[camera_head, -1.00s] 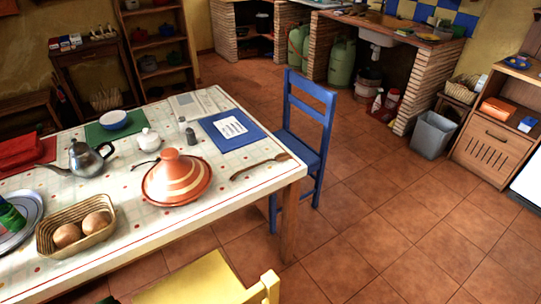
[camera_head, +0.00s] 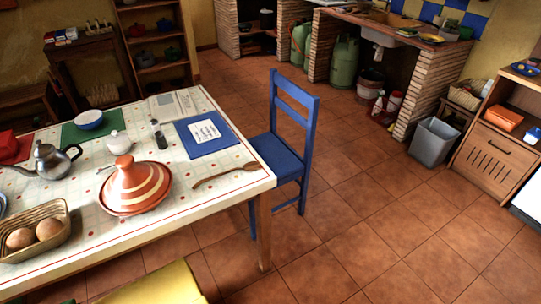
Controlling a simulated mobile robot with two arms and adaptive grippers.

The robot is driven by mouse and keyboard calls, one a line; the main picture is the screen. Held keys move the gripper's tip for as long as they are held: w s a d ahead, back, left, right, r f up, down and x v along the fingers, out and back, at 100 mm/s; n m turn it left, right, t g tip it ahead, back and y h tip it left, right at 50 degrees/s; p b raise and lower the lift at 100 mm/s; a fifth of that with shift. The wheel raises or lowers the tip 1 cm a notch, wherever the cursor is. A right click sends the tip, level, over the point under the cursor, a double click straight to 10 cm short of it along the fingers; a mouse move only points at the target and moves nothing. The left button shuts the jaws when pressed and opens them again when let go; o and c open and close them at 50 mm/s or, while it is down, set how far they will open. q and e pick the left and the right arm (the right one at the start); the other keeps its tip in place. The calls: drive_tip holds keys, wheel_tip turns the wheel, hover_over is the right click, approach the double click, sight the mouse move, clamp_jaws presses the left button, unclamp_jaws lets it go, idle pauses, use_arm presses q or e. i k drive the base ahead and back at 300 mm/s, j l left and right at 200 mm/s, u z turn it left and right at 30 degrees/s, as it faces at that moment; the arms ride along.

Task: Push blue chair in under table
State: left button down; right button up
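The blue chair (camera_head: 283,157) stands upright at the right end of the table (camera_head: 235,192). Its backrest faces away from the table, and its seat shows beside the table edge, with the seat's left part at or behind that edge. Whether the seat touches the table I cannot tell. The table has a pale patterned cloth with a red border. Neither of my grippers shows in the head view.
A yellow chair (camera_head: 155,287) is at the table's near side. On the table are a striped tagine (camera_head: 135,187), a wooden spoon (camera_head: 222,176) and a blue mat (camera_head: 200,140). Tiled floor (camera_head: 385,235) is open right of the blue chair. A grey bin (camera_head: 433,142) stands farther right.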

sight(286, 164)
drive_tip(key=u, duration=0.65)
drive_tip(key=i+l+u, duration=0.2)
drive_tip(key=l+u, duration=0.2)
drive_tip(key=l, duration=0.15)
drive_tip(key=i+l+u, duration=0.15)
drive_tip(key=l+u, duration=0.25)
drive_tip(key=l, duration=0.2)
drive_tip(key=l+u, duration=0.35)
drive_tip(key=l, duration=0.25)
